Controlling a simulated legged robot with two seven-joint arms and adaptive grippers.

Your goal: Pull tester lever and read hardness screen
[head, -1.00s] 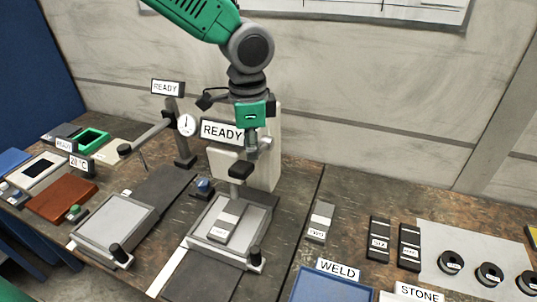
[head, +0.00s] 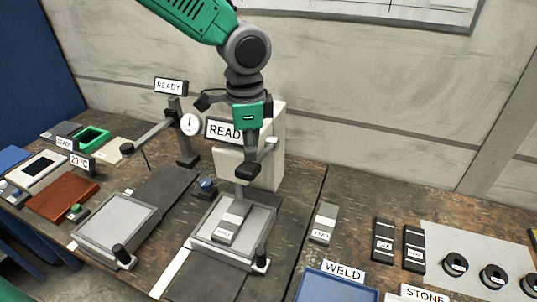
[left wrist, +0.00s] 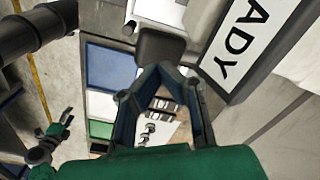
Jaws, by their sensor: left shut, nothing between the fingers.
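The hardness tester (head: 267,165) is a pale upright column on the bench. Its screen (head: 222,130) reads READY, its right end covered by my left gripper in the head view. The lever's black grip (head: 247,171) is in front of the column; it also shows as a dark block in the left wrist view (left wrist: 160,46). A light grey block (head: 231,222) lies on the tester's tray. My left gripper (left wrist: 158,72) is shut and empty, its tips just beside the lever grip; whether they touch is unclear. My right gripper (left wrist: 66,118) appears small, far off.
A second stand has its own READY sign (head: 170,86) and a dial (head: 190,124). A grey plate (head: 117,220) lies at left. A blue WELD tray (head: 335,288) and several dark blocks (head: 383,240) are at right. A wall stands behind.

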